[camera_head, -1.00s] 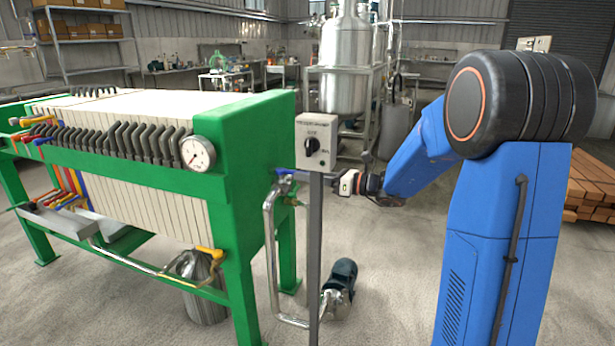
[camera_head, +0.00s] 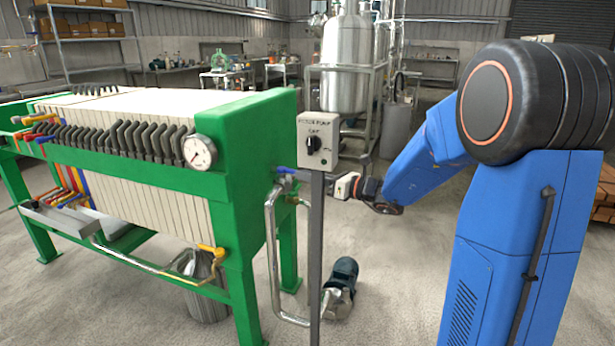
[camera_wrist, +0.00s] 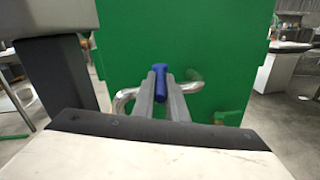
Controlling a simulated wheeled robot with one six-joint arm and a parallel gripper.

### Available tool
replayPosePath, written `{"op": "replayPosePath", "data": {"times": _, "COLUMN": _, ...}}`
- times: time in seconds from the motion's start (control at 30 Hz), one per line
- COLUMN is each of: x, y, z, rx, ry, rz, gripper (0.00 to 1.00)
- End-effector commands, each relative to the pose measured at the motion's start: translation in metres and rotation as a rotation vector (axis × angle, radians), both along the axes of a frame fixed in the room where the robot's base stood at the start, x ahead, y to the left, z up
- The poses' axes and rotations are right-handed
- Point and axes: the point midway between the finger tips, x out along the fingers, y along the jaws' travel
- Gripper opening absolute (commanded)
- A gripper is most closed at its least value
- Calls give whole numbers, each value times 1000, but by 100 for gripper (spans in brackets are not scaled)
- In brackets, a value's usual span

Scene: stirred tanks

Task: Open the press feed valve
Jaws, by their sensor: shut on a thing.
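The press feed valve shows as a small blue handle (camera_head: 286,170) on a steel pipe at the right end of the green press. In the wrist view the blue handle (camera_wrist: 161,80) stands out from the green end plate, between the tips of my two grey fingers. My gripper (camera_wrist: 163,88) is shut on this handle. The valve body is mostly hidden by the fingers and post.
A grey post carries a pump switch box (camera_head: 317,140) close in front of my wrist. The filter press (camera_head: 245,150) with a pressure gauge (camera_head: 199,151) fills the left. A bent steel pipe (camera_head: 271,255) runs down to a pump (camera_head: 341,287) on the floor.

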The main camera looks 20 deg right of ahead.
Motion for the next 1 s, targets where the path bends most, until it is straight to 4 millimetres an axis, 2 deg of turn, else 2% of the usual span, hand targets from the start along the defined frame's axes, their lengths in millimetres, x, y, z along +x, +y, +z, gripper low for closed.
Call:
{"op": "replayPosePath", "data": {"times": 0.03, "x": 0, "y": 0, "z": 0, "rx": 0, "ry": 0, "rz": 0, "gripper": 19}}
{"op": "replayPosePath", "data": {"times": 0.1, "x": 0, "y": 0, "z": 0, "rx": 0, "ry": 0, "rz": 0, "gripper": 31}}
{"op": "replayPosePath", "data": {"times": 0.47, "x": -2, "y": -3, "z": 0, "rx": 0, "ry": 0, "rz": -1, "gripper": 31}}
{"op": "replayPosePath", "data": {"times": 0.67, "x": -17, "y": -19, "z": 0, "rx": 0, "ry": 0, "rz": -3, "gripper": 31}}
{"op": "replayPosePath", "data": {"times": 1.0, "x": -54, "y": -59, "z": 0, "rx": -1, "ry": -1, "rz": -4, "gripper": 31}}
